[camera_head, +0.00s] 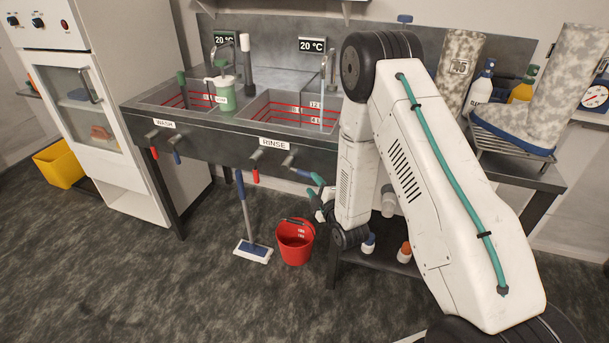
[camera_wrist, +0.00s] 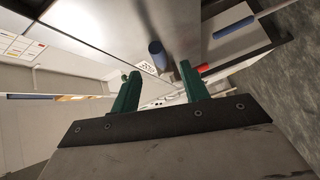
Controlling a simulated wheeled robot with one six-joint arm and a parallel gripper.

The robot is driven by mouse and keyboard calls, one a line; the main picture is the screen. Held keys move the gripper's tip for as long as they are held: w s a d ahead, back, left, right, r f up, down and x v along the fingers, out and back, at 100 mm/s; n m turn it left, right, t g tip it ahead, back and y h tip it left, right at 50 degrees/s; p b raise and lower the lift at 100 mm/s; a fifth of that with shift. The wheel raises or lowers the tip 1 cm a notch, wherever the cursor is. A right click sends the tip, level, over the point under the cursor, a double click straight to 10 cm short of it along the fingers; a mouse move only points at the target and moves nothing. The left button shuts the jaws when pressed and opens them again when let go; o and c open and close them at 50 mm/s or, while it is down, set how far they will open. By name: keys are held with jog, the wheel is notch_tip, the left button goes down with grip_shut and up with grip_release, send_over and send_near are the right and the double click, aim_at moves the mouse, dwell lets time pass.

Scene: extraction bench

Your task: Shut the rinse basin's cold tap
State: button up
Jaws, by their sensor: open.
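The rinse basin (camera_head: 257,108) is the right-hand sink, with a RINSE label (camera_head: 274,144) on its front. Its cold tap (camera_head: 301,172) has a blue lever low on the front panel, tilted down to the right. The lever also shows in the wrist view (camera_wrist: 157,54). A pale vertical streak, seemingly running water (camera_head: 322,102), hangs below the rinse spout. My gripper (camera_head: 315,185) is open, its green fingers just right of the blue lever. In the wrist view my gripper (camera_wrist: 160,70) has the lever beyond and between its fingertips; contact cannot be told.
The red hot lever (camera_head: 256,176) hangs left of the cold one. A mop (camera_head: 246,218) leans below the bench and a red bucket (camera_head: 295,243) stands on the floor. Bottles stand on a low shelf (camera_head: 372,268) near my gripper. Open floor lies in front.

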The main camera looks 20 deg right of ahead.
aim_at(306, 176)
jog(key=w, duration=0.4)
jog(key=w+a, duration=0.1)
jog(key=w, duration=0.2)
grip_shut()
jog(key=shift+a, duration=0.1)
